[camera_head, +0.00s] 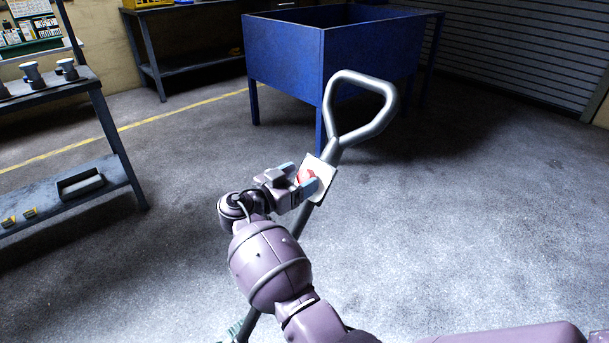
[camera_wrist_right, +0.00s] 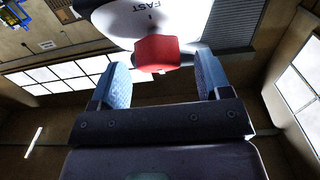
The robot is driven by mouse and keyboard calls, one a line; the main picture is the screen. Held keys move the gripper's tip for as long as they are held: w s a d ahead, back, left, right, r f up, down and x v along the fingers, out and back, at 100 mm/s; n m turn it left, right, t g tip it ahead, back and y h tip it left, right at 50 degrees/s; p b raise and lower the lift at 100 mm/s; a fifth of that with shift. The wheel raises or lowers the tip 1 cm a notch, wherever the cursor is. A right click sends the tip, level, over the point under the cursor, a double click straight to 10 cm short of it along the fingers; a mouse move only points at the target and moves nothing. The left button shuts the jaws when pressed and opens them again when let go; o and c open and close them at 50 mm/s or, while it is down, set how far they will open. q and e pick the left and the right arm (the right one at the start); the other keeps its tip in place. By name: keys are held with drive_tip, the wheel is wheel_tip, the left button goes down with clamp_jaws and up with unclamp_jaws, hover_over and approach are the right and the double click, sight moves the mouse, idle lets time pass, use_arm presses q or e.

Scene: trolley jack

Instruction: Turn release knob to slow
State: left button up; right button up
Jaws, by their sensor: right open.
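The red release knob (camera_head: 306,175) sits on a white plate (camera_head: 325,177) fixed to the grey jack handle (camera_head: 329,110). In the right wrist view gaps show between the knob and both fingers. The knob's pointing direction and any "slow" label cannot be made out. My left gripper is out of view.
A blue open-topped bin (camera_head: 285,62) on legs stands behind the handle. A grey workbench (camera_head: 110,145) with cups on top is at the left, and another bench (camera_head: 190,60) is at the back. The floor to the right is clear.

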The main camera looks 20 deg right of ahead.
drive_tip(key=shift+x, duration=0.95)
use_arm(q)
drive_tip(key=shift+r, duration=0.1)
use_arm(e)
drive_tip(key=c, duration=0.9)
